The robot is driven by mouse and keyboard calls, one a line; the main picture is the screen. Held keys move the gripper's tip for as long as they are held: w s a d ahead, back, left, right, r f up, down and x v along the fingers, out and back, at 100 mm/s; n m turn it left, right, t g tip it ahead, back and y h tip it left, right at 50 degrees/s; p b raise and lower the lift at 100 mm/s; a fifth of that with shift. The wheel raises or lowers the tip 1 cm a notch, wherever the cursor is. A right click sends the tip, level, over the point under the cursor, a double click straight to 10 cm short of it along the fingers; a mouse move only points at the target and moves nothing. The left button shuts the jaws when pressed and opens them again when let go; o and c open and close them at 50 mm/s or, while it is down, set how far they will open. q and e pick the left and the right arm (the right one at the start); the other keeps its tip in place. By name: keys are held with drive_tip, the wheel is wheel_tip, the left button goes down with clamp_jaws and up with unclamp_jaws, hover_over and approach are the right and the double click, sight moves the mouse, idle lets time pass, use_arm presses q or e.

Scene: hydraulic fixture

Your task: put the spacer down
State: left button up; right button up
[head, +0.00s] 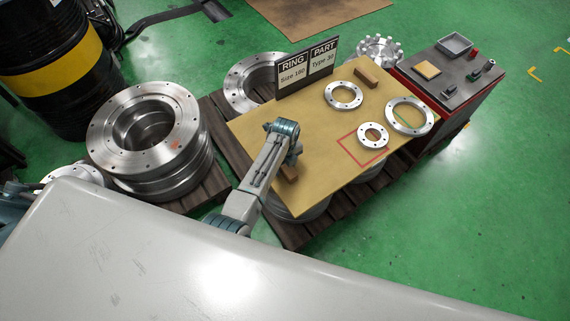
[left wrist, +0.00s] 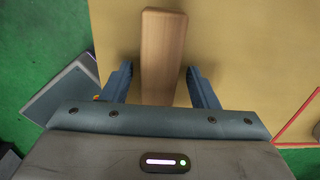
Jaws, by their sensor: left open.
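A wooden block, the spacer (head: 289,173), lies on the tan board (head: 250,128) near its front left edge, partly hidden by my left arm in the head view. In the left wrist view the spacer (left wrist: 163,45) lies lengthwise between my left gripper's two blue fingers (left wrist: 160,88). The fingers stand apart, with a gap on each side of the block. My left gripper (head: 290,160) is open over the spacer. A second wooden block (head: 367,77) lies at the board's far edge. My right gripper is not in view.
Metal rings (head: 343,95) and (head: 409,116) lie on the board, and a smaller ring (head: 373,135) is in the red outline (head: 348,151). A sign (head: 307,68) stands at the back edge. Stacked flanges (head: 147,130) stand left, a red cabinet (head: 445,110) right.

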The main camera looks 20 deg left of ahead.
use_arm(q)
wheel_tip(320, 180, up, 12)
idle(0.8)
